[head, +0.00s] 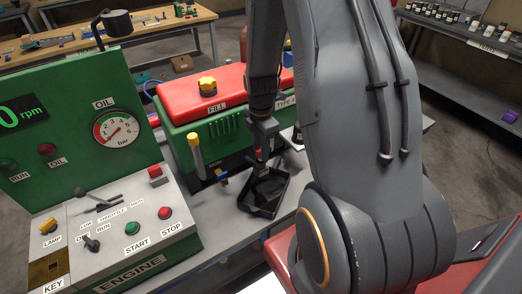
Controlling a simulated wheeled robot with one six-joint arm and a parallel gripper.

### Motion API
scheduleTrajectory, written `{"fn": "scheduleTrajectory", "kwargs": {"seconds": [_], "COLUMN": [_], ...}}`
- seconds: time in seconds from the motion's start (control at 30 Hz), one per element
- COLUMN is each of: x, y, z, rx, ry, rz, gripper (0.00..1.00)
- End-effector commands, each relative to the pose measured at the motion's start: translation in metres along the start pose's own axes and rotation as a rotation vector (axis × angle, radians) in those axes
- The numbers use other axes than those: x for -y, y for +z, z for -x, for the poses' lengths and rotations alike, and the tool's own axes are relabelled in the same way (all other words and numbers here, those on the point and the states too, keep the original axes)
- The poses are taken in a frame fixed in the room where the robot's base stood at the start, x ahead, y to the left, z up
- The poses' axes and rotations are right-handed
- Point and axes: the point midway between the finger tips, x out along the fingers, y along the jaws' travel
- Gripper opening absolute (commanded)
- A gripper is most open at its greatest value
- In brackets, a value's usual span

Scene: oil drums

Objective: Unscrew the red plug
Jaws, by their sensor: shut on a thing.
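The red plug (258,154) shows as a small red patch low on the front of the green engine (185,145). My gripper (261,149) reaches down in front of the engine and is shut on the red plug. The fingers hide most of the plug, so I cannot tell how far it is screwed in. A black drain tray (282,203) stands on the bench just below my gripper, with dark contents.
A yellow-topped dipstick (195,142) and a small blue and yellow valve (221,177) stand left of my gripper. A yellow cap (207,86) sits on the red cover (180,92). The engine control panel (130,225) fills the left front.

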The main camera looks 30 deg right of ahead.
Motion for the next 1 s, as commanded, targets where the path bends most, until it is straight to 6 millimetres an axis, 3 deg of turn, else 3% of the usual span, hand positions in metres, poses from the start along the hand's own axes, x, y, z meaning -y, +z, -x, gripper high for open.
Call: {"fn": "scheduleTrajectory", "kwargs": {"seconds": [1.0], "x": [0.000], "y": [0.000], "z": [0.022], "rx": [0.000], "ry": [0.001], "rz": [0.000], "gripper": [0.00]}}
